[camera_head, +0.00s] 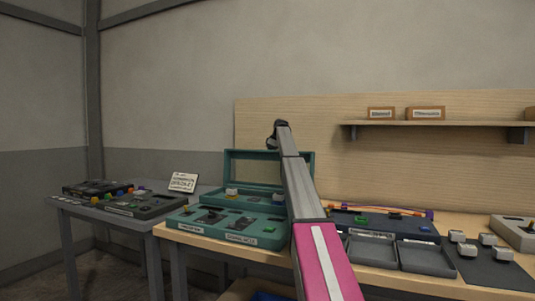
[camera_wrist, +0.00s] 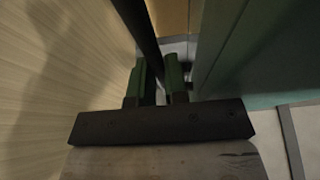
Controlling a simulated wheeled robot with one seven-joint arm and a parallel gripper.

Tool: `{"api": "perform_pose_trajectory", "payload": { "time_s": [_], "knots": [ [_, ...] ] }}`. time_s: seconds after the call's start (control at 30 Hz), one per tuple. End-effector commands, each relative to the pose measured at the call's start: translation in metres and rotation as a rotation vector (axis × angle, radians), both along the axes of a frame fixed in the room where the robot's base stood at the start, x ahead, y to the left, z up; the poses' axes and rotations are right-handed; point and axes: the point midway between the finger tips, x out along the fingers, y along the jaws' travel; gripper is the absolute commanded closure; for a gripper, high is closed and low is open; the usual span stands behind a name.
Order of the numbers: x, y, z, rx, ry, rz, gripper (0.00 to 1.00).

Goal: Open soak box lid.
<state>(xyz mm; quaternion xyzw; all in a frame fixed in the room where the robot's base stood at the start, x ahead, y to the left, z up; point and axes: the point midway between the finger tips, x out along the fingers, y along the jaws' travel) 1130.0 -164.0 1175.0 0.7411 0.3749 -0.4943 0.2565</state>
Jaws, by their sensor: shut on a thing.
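The teal soak box (camera_head: 190,230) stands at the left end of the wooden bench, with knobs and dark parts on its top. Its teal-framed lid (camera_head: 250,153) stands raised, close to upright, at the back. My arm crosses in front of its right part. My gripper (camera_head: 276,136) is above the lid's top edge in the head view, small and dark. In the wrist view, my gripper (camera_wrist: 157,78) has its green-padded fingers shut on a dark bar, seemingly part of the lid. A teal panel, likely the lid (camera_wrist: 250,65), fills the right side. The exact contact is partly hidden.
A dark blue console (camera_head: 345,217) and grey trays (camera_head: 425,258) lie right of the soak box. A wooden back panel (camera_head: 255,125) rises close behind the lid. A shelf (camera_head: 440,124) holds small boxes. A grey side table (camera_head: 95,208) with dark devices stands left.

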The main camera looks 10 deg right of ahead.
Motion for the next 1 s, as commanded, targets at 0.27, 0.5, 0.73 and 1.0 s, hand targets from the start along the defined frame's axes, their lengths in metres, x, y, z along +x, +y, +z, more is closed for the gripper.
{"api": "perform_pose_trajectory", "payload": {
  "time_s": [0.27, 0.5, 0.73, 1.0],
  "knots": [
    [0.016, -0.011, -0.009, 0.044, 0.053, -0.001, 1.00],
    [0.018, -0.013, -0.011, 0.053, 0.064, -0.002, 1.00],
    [0.019, -0.014, -0.011, 0.051, 0.065, -0.003, 1.00],
    [0.017, -0.012, -0.011, 0.052, 0.068, -0.003, 0.61]
  ]
}}
